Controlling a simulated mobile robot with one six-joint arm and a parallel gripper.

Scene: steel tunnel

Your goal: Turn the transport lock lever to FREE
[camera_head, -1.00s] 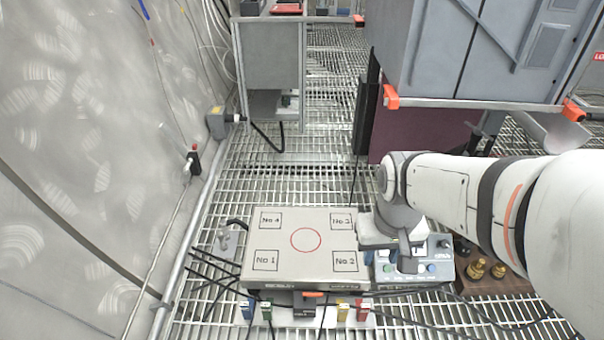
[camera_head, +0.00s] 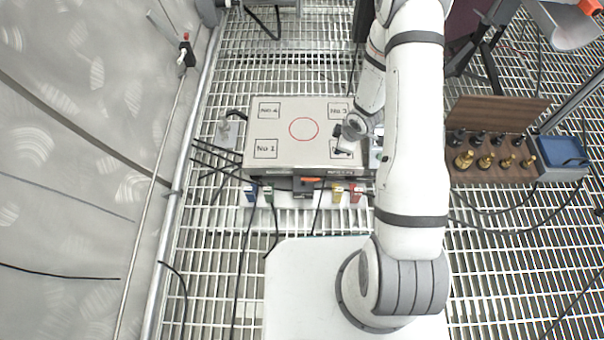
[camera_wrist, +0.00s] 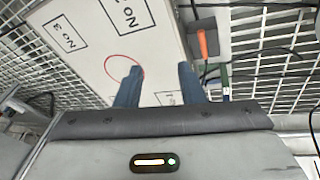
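The orange lever (camera_head: 307,180) sits in a dark mount at the middle of the front side of a pale, flat box (camera_head: 283,108). It also shows in the wrist view (camera_wrist: 203,42), beside the box edge. I take it for the lock lever; no FREE marking is readable. My gripper (camera_wrist: 160,85) is open, its two dark blue fingers apart with nothing between them. It points toward the box near its front edge, away from the lever. In the head view my wrist hangs near the box's right corner, and the fingers cannot be made out.
The box top has numbered squares and a red circle (camera_head: 303,129). Coloured connectors (camera_head: 337,193) and black cables line its front. A wooden rack of brass weights (camera_head: 497,160) and a blue case (camera_head: 562,152) stand to the right. The floor is open grating.

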